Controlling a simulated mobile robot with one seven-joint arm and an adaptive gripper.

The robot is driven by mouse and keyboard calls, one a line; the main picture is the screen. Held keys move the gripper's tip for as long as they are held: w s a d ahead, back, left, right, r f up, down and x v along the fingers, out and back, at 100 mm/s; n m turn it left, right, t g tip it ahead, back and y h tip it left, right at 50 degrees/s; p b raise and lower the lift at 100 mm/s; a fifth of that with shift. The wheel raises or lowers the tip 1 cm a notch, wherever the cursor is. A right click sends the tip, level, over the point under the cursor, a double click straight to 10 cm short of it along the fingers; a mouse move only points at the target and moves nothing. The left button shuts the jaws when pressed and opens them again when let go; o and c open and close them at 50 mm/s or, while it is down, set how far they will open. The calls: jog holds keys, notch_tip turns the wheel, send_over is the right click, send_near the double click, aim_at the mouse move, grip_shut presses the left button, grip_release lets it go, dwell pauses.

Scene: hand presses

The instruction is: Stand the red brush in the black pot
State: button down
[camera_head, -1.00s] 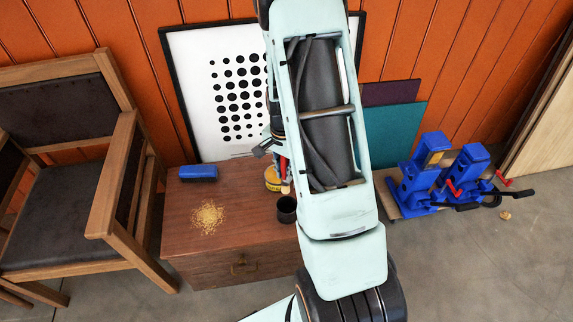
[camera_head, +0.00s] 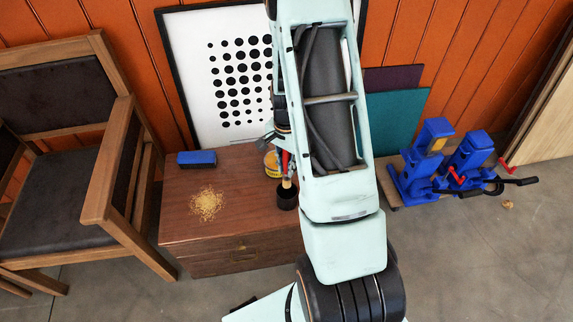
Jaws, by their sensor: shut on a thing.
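The red brush (camera_head: 285,160) is upright, its pale lower end (camera_head: 287,183) at the mouth of the black pot (camera_head: 287,200). I cannot tell how deep the end sits in the pot. The pot stands on the wooden chest near its right side. My gripper (camera_head: 283,148) is shut on the upper part of the brush, above the pot. My arm hides much of the gripper, so its fingers show only in part.
A blue block (camera_head: 197,158) and a pile of tan grains (camera_head: 207,204) lie on the wooden chest (camera_head: 180,235). A chair (camera_head: 75,170) stands left; blue presses (camera_head: 430,165) stand right.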

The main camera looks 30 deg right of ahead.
aim_at(286, 181)
jog(key=shift+f+b, duration=2.6)
jog(key=shift+f, duration=1.15)
jog(key=c, duration=1.7)
grip_release()
jog(key=shift+c, duration=0.2)
notch_tip(286, 181, up, 12)
jog(key=shift+r, duration=0.1)
